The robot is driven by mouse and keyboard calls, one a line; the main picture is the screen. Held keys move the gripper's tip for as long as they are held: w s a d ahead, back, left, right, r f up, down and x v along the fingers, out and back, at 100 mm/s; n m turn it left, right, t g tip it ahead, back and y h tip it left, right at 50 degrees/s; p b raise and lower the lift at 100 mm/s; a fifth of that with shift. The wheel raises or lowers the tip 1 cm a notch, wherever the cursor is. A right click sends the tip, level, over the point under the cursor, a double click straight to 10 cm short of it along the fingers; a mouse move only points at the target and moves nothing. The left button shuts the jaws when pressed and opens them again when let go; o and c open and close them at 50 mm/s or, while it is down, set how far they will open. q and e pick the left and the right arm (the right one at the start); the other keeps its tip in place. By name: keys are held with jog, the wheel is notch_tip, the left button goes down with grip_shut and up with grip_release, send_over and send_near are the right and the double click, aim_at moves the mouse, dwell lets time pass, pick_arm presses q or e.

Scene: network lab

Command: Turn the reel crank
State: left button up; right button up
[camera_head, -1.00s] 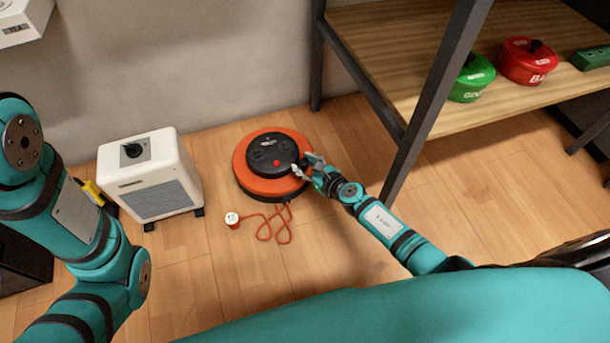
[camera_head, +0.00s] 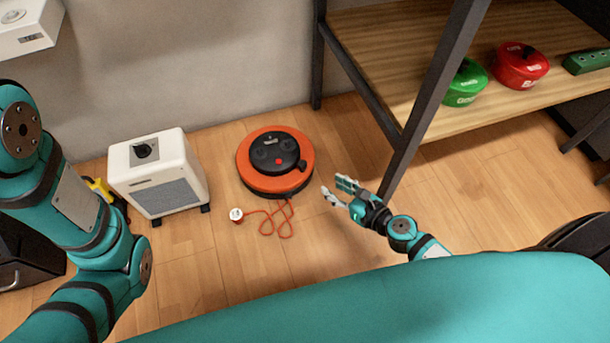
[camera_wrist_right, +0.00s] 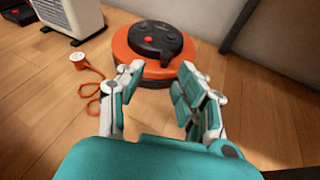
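The orange cable reel (camera_head: 262,181) with a black top sits on the wood floor in the middle of the head view. Its black crank (camera_head: 278,153) has a red button, and a dark knob shows at its right edge. The reel also shows in the right wrist view (camera_wrist_right: 135,63), ahead of the fingers. An orange cord with a white-and-orange plug (camera_head: 236,214) lies in front of it. My right gripper (camera_head: 337,190) is open and empty, to the right of the reel and apart from it. My left arm is at the left; its gripper is out of view.
A white heater (camera_head: 165,187) stands left of the reel. A dark-framed wooden shelf (camera_head: 400,60) with green (camera_head: 466,84) and red pots (camera_head: 520,66) is at the right; its leg stands near my right gripper.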

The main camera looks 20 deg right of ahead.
jog(key=a+r+m+y+p, duration=0.1)
jog(key=a+r+m+y, duration=0.2)
jog(key=a+r, duration=0.5)
jog(key=shift+r+m+y+p, duration=0.3)
jog(key=shift+r+m+p, duration=0.1)
jog(key=shift+m, duration=0.2)
jog(key=shift+o, duration=0.3)
jog(key=shift+a, duration=0.1)
